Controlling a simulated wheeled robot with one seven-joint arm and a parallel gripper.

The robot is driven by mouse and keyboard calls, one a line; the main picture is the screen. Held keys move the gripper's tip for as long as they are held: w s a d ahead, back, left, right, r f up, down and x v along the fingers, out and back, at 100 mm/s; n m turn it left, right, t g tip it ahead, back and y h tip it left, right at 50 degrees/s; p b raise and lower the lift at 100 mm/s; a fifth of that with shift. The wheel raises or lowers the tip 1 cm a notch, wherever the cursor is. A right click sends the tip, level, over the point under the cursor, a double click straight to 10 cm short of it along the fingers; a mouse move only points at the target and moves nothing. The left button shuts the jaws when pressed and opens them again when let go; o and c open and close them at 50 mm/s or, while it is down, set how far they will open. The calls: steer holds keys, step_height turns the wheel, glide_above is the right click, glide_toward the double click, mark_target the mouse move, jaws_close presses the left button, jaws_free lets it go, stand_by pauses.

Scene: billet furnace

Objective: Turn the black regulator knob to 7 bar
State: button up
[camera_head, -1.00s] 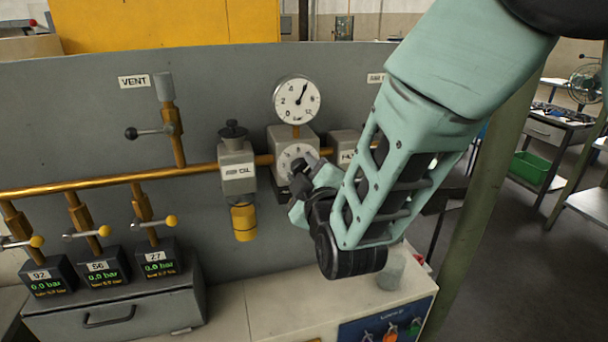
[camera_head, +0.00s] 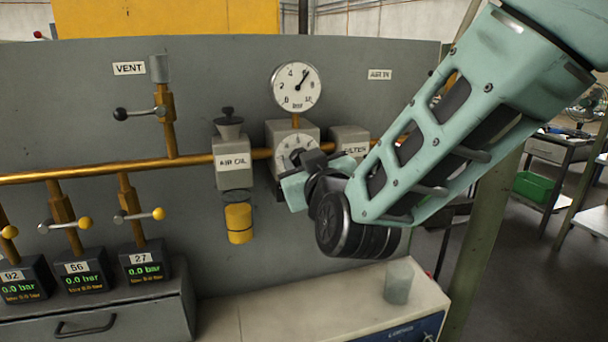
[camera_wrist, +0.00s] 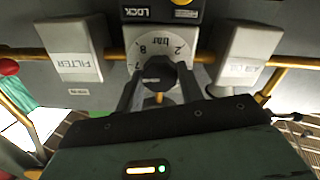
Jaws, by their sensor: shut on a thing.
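The black regulator knob (camera_wrist: 157,76) sits at the centre of a white dial in the wrist view. The figures 2, 7 and 8 show on this dial (camera_wrist: 150,45); its other marks are hidden or too small. My gripper (camera_wrist: 160,88) is shut on the knob, one finger on each side. In the head view my gripper (camera_head: 301,176) is at the regulator block (camera_head: 286,131) and hides most of the knob. The round pressure gauge (camera_head: 296,87) stands above the block, its needle pointing up and right. The exact knob setting cannot be read.
The air oil unit (camera_head: 233,162) is left of the regulator and the filter (camera_head: 350,140) right, close to my gripper. A brass pipe (camera_head: 100,170) runs along the panel. Valves with yellow-tipped levers are at the left. A grey cup (camera_head: 398,282) stands on the bench below my arm.

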steer(key=shift+m, duration=0.4)
steer(key=o, duration=1)
steer(key=shift+s, duration=0.15)
steer(key=shift+b+v, duration=3.45)
steer(key=shift+v, duration=5.15)
steer(key=shift+r, duration=0.1)
